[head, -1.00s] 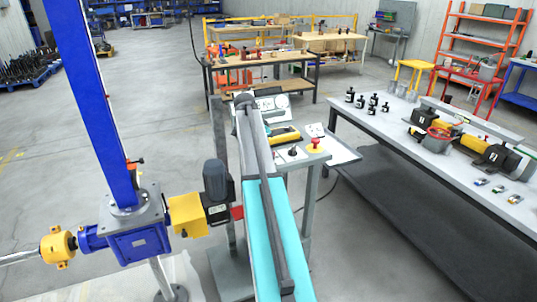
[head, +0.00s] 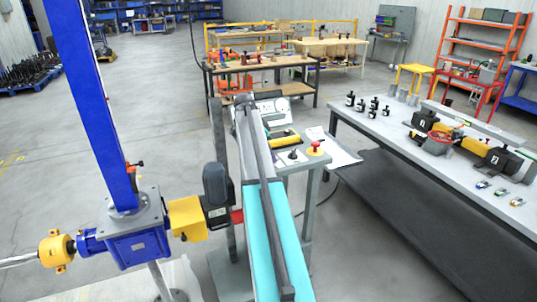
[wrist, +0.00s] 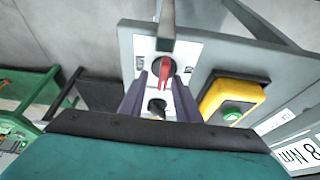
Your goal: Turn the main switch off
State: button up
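In the wrist view a red-handled rotary switch (wrist: 164,66) sits on a white plate on a grey panel (wrist: 205,47), its handle roughly upright in the picture. Below it is a black knob (wrist: 157,106). My gripper (wrist: 160,77) is open, its two dark purple fingers on either side of the lower part of the red handle, with a gap between them. Whether either finger touches the handle cannot be told.
A yellow box with a green button (wrist: 231,112) is right of the switch. In the head view a red mushroom button (head: 315,148) and a black knob (head: 293,154) stand on the desk right of my arm. A long grey table (head: 400,140) is farther right; a blue jack column (head: 95,100) is left.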

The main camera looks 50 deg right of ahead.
jog(key=shift+w+a, duration=0.1)
jog(key=shift+w, duration=0.1)
jog(key=shift+w+a+r, duration=0.2)
jog(key=shift+a+r, duration=0.1)
jog(key=shift+r, duration=0.35)
jog(key=b+v, duration=0.3)
jog(key=v, duration=0.9)
jog(key=shift+r, duration=0.2)
jog(key=shift+s, duration=0.1)
